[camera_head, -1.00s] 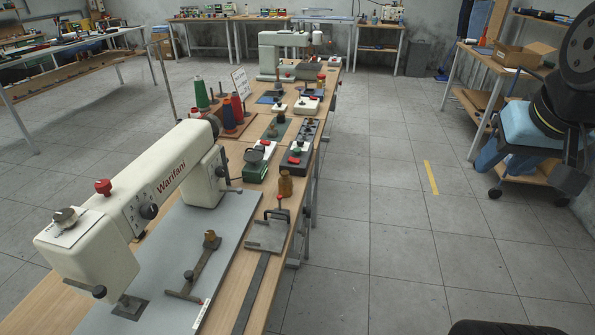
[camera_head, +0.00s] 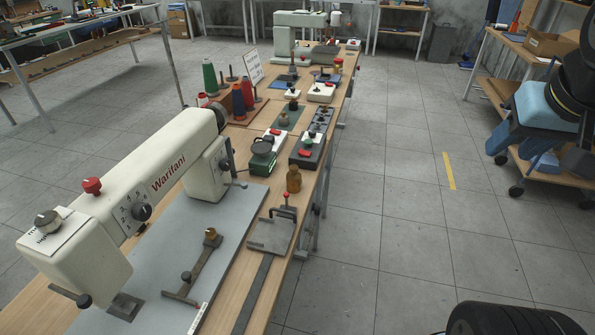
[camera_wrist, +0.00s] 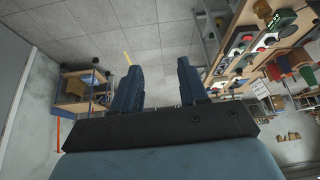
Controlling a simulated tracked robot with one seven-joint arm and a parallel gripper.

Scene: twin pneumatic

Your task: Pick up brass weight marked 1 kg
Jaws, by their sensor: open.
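A small brass-brown weight-shaped piece (camera_head: 293,180) with a narrow neck stands upright on the wooden bench, near its right edge, behind a clamp plate. Its marking is too small to read. Smaller brass-coloured pieces (camera_head: 283,118) stand further back among the boxes; I cannot tell which one is marked 1 kg. My gripper (camera_wrist: 160,66) is open and empty in the wrist view, with two dark blue fingers apart and only floor and room behind them. It is well away from the bench.
A cream Waritani machine (camera_head: 150,185) fills the near left of the bench. A grey clamp plate (camera_head: 270,237) with a red-knobbed handle lies in front of the brass piece. Thread spools (camera_head: 238,102) and switch boxes stand beyond.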

